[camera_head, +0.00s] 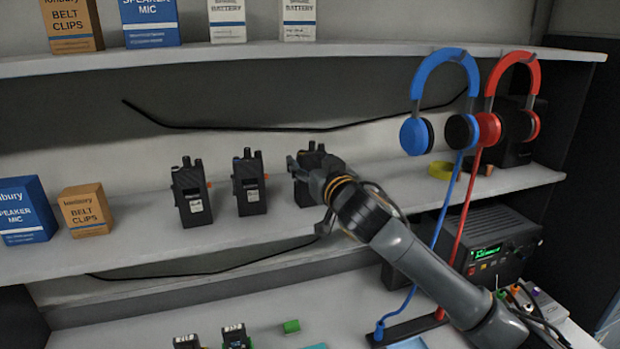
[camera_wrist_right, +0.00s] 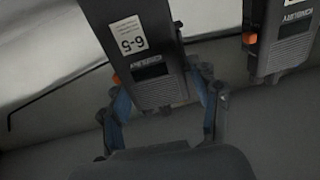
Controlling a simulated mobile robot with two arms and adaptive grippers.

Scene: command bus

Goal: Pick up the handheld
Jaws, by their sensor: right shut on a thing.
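Several black handheld radios stand in a row on the middle shelf. One handheld (camera_head: 191,192) is at the left of the row and another (camera_head: 249,182) is in the middle. The rightmost handheld (camera_head: 309,160) is partly hidden behind my right gripper (camera_head: 310,190). In the right wrist view this handheld (camera_wrist_right: 140,50) carries a white label and sits between the fingers of my right gripper (camera_wrist_right: 165,108), which is shut on it. A neighbouring handheld (camera_wrist_right: 285,40) stands beside it, apart from the fingers. My left gripper is not in view.
A blue headset (camera_head: 416,136) and a red headset (camera_head: 535,70) hang right of my arm, their cords running down. Boxes stand at the shelf's left, including an orange belt clips box (camera_head: 85,210). A radio unit (camera_head: 490,250) sits on the counter below. The upper shelf (camera_head: 350,48) overhangs.

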